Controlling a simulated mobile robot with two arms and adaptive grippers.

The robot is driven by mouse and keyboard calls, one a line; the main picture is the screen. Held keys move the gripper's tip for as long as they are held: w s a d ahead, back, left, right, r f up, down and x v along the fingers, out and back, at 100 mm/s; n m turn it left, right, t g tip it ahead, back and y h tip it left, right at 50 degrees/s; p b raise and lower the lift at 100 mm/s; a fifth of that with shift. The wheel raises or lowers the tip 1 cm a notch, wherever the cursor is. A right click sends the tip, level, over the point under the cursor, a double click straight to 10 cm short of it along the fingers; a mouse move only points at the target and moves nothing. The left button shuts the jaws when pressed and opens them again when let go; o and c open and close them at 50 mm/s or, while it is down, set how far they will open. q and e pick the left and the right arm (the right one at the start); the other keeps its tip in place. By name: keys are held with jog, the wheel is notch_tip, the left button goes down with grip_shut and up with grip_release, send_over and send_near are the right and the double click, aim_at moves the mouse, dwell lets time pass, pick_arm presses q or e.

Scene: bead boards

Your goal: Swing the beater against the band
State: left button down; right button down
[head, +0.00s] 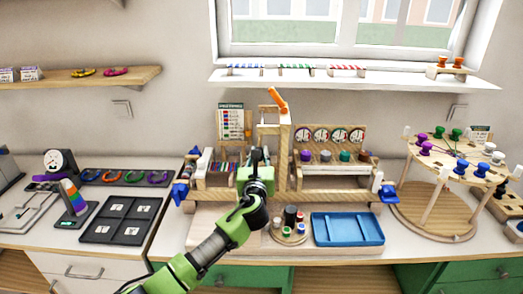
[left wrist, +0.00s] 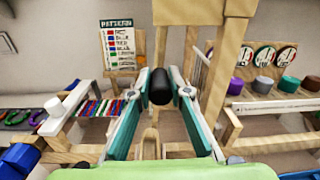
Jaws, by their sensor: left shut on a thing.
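My left gripper (head: 257,160) reaches into the wooden loom from the front. In the left wrist view its fingers (left wrist: 160,95) are shut on a black rounded grip (left wrist: 160,86), apparently the beater's handle. The beater's wooden frame is largely hidden by the gripper, so I cannot tell its tilt or its gap to the band. The band (left wrist: 98,108), with red, blue and green stripes, lies to the left of the gripper. It also shows in the head view (head: 223,168). My right gripper is in neither view.
A wooden post (head: 284,150) with an orange lever (head: 277,100) stands right of the gripper. Dials and coloured knobs are farther right. A pattern card (head: 230,122) stands behind the band. A blue tray (head: 347,229) and a round stand of spools (head: 289,234) are in front.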

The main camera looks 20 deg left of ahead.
pick_arm(q)
jog(key=m+p, duration=0.1)
jog(key=a+m+p, duration=0.1)
jog(key=p, duration=0.1)
jog(key=a+m+p, duration=0.1)
jog(key=p, duration=0.1)
jog(key=shift+s+r+m, duration=0.25)
jog(key=shift+m, duration=0.05)
